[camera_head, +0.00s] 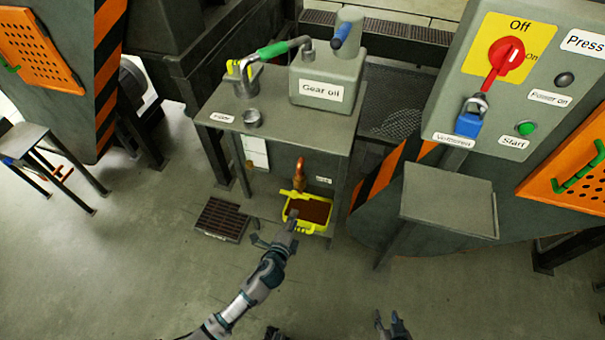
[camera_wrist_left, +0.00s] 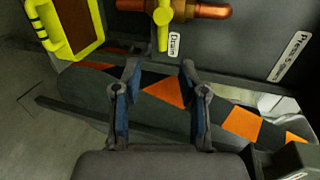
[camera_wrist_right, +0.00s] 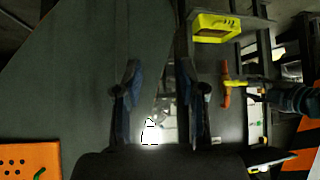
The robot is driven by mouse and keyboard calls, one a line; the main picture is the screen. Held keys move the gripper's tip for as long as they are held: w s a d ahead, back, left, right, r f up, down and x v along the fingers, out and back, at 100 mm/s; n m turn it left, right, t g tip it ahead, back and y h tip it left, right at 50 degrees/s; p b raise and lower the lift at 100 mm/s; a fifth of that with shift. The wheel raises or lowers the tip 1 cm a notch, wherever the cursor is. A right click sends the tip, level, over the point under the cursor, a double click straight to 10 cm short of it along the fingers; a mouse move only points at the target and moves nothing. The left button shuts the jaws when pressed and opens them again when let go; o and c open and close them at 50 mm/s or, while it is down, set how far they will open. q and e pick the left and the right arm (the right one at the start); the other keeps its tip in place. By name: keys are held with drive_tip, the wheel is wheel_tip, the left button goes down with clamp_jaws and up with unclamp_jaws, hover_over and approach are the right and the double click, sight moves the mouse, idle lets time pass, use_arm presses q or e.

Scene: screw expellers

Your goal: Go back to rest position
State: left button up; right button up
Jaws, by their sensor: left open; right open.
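My left gripper (camera_head: 275,236) is open and empty, held just in front of the yellow tray (camera_head: 322,228) in the head view. In the left wrist view its two fingers (camera_wrist_left: 160,82) stand apart with nothing between them. The tray also shows in the left wrist view (camera_wrist_left: 91,47), at upper left, apart from the fingers. My right gripper (camera_head: 392,326) is low at the bottom edge of the head view. In the right wrist view its fingers (camera_wrist_right: 160,78) are spread and empty.
The tray holds brown content below a copper drain pipe (camera_head: 299,174) with a yellow valve handle (camera_wrist_left: 163,28). A gear oil can (camera_head: 322,88) stands on the bench above. A control box (camera_head: 545,60) and small table (camera_head: 448,200) are at right. Open floor lies at lower left.

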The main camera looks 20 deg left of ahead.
use_arm(q)
drive_tip(key=s+a+f+n+g+y+p, duration=0.1)
drive_tip(key=s+a+f+n+g+p, duration=0.1)
drive_tip(key=s+f+n+g+p, duration=0.4)
drive_tip(key=s+a+f+n+g+p, duration=0.1)
drive_tip(key=s+a+f+n, duration=0.2)
drive_tip(key=s+f, duration=0.6)
drive_tip(key=s+f+n+g+p, duration=0.2)
drive_tip(key=s+f+n+g, duration=0.1)
drive_tip(key=s, duration=0.8)
drive_tip(key=s+f+n+g+p, duration=0.1)
drive_tip(key=s+f+n+g, duration=0.2)
drive_tip(key=s, duration=0.8)
drive_tip(key=shift+f+n+h+p, duration=0.3)
drive_tip(key=shift+f+n+p, duration=0.1)
drive_tip(key=shift+f+n, duration=0.25)
use_arm(e)
drive_tip(key=s+d+f+g, duration=0.2)
drive_tip(key=s+f, duration=0.5)
drive_tip(key=f, duration=0.4)
drive_tip(key=s+d+f+g+h, duration=0.1)
drive_tip(key=s+f+g, duration=0.4)
drive_tip(key=f, duration=0.6)
drive_tip(key=shift+s+d+h, duration=0.3)
drive_tip(key=shift+s+d, duration=0.1)
drive_tip(key=shift+s, duration=0.75)
